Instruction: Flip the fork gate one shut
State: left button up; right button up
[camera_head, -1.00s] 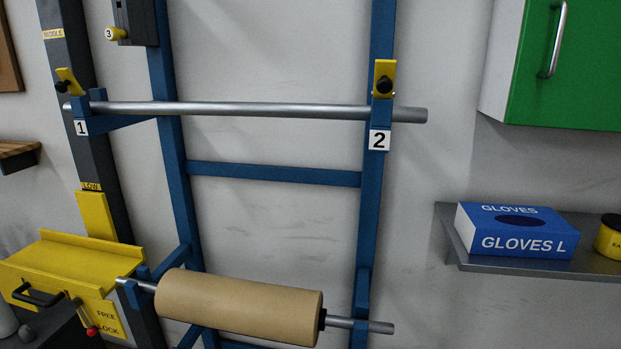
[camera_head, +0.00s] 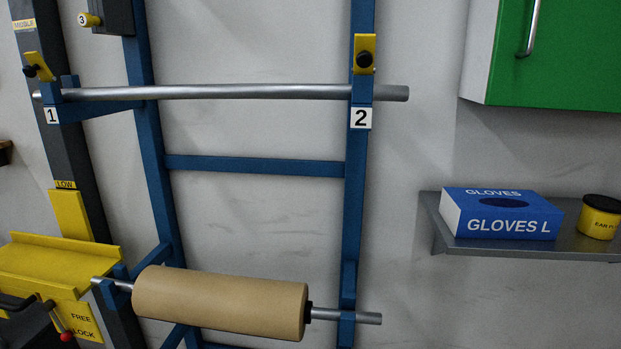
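Fork gate one is a yellow flap with a black knob (camera_head: 38,66) at the upper left, above the label 1 (camera_head: 52,115). It stands tilted up, off the bar, so it looks open. A grey metal bar (camera_head: 230,92) rests across the blue forks at labels 1 and 2. A second yellow gate with a black knob (camera_head: 365,55) stands upright above the label 2 (camera_head: 361,118). Neither of my grippers is in view.
A brown roll (camera_head: 220,300) on a lower bar hangs below. A yellow carriage (camera_head: 60,262) with a red-tipped lever (camera_head: 67,335) is at lower left. A shelf (camera_head: 480,246) with a gloves box (camera_head: 505,215) and a green cabinet (camera_head: 570,60) are at right.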

aim_at(39, 67)
jog(key=u, duration=1.35)
